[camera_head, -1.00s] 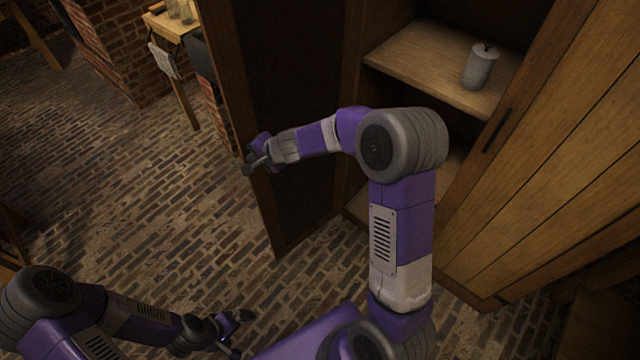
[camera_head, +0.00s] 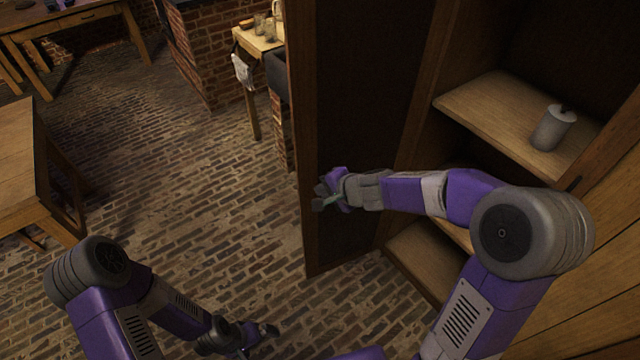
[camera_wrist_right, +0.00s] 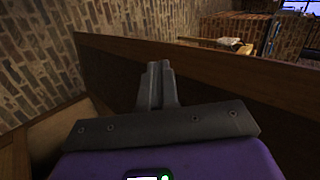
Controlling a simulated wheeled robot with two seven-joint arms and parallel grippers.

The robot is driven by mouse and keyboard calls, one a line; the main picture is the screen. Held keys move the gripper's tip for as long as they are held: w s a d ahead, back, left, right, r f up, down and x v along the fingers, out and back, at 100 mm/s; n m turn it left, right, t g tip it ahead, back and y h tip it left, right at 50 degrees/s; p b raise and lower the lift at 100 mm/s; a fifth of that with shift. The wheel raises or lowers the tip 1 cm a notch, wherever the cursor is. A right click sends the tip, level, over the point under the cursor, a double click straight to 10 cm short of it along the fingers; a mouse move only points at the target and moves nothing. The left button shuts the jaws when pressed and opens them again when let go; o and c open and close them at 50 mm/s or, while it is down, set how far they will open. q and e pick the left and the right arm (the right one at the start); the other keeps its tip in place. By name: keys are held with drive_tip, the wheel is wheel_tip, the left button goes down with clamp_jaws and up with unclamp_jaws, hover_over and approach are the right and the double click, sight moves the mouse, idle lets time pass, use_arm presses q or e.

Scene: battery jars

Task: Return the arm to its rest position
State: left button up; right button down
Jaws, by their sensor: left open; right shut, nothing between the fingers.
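My right arm reaches across the front of an open wooden cabinet, bent at the elbow. My right gripper (camera_head: 322,194) is at the edge of the open cabinet door (camera_head: 350,100). In the right wrist view the gripper's fingers (camera_wrist_right: 157,84) are shut together with nothing between them, in front of the dark door panel. I cannot tell whether they touch the door. My left gripper (camera_head: 262,338) is low at the bottom of the head view, over the brick floor, open and empty.
A grey jar (camera_head: 552,128) stands on the cabinet's upper shelf (camera_head: 480,108). A wooden table (camera_head: 18,165) stands at the left. A small table with jars (camera_head: 258,42) is at the back. The brick floor (camera_head: 190,190) between is clear.

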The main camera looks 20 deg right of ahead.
drive_tip(key=v, duration=0.1)
drive_tip(key=p+v, duration=0.1)
drive_tip(key=v, duration=0.1)
drive_tip(key=shift+s+a+r, duration=0.1)
drive_tip(key=shift+s+a, duration=0.1)
drive_tip(key=shift+a, duration=0.1)
drive_tip(key=s+f+n+g+h, duration=0.15)
drive_tip(key=s+f, duration=0.25)
drive_tip(key=f, duration=0.6)
drive_tip(key=s+f+n+g, duration=0.3)
drive_tip(key=s+f, duration=0.2)
drive_tip(key=f, duration=0.5)
drive_tip(key=s+a+f+n+g+y, duration=0.1)
drive_tip(key=s+a+f+n+g, duration=0.2)
drive_tip(key=s+f, duration=0.8)
drive_tip(key=s+a+n, duration=0.1)
drive_tip(key=a+n, duration=0.1)
drive_tip(key=a, duration=0.1)
drive_tip(key=shift+s, duration=0.25)
